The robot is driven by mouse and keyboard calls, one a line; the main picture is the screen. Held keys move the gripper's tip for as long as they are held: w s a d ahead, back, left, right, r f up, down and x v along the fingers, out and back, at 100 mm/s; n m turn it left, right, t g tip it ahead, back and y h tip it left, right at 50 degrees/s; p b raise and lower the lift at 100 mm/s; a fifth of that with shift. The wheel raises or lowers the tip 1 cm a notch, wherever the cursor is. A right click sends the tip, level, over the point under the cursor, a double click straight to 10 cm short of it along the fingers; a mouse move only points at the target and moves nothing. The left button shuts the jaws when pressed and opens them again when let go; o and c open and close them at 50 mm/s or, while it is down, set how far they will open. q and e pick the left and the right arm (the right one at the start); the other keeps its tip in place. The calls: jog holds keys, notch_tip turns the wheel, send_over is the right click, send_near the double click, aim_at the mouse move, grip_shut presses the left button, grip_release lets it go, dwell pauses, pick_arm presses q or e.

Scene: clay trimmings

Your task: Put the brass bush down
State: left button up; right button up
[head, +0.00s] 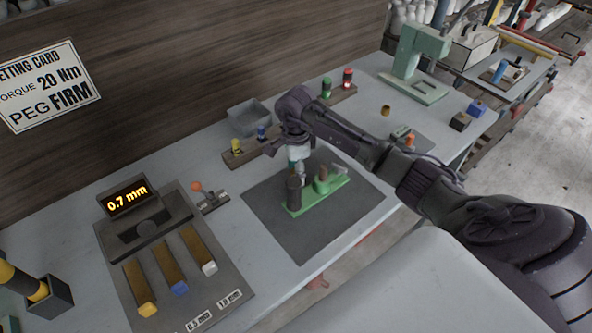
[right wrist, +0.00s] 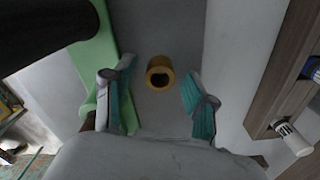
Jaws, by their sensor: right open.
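The brass bush (right wrist: 160,72), a short hollow yellow ring, shows in the right wrist view between the two fingers, with its bore facing the camera. It appears to rest on the grey mat (right wrist: 165,25); a gap shows on each side of it. My right gripper (right wrist: 160,103) is open, with teal pads touching nothing that I can see. In the head view my right gripper (head: 299,174) is over the dark mat (head: 268,222), behind the green fixture (head: 333,190), and hides the bush.
The green fixture with a dark cylinder (head: 293,192) stands close beside the gripper. A wooden rack (head: 250,150) with coloured pieces and a grey bin (head: 245,118) lie behind. Another brass-coloured ring (head: 386,110) stands further right. A gauge panel (head: 185,250) fills the left.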

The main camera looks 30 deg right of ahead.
notch_tip(320, 180, up, 12)
jog(key=b, duration=0.2)
jog(key=shift+f, duration=0.25)
dwell(0.4)
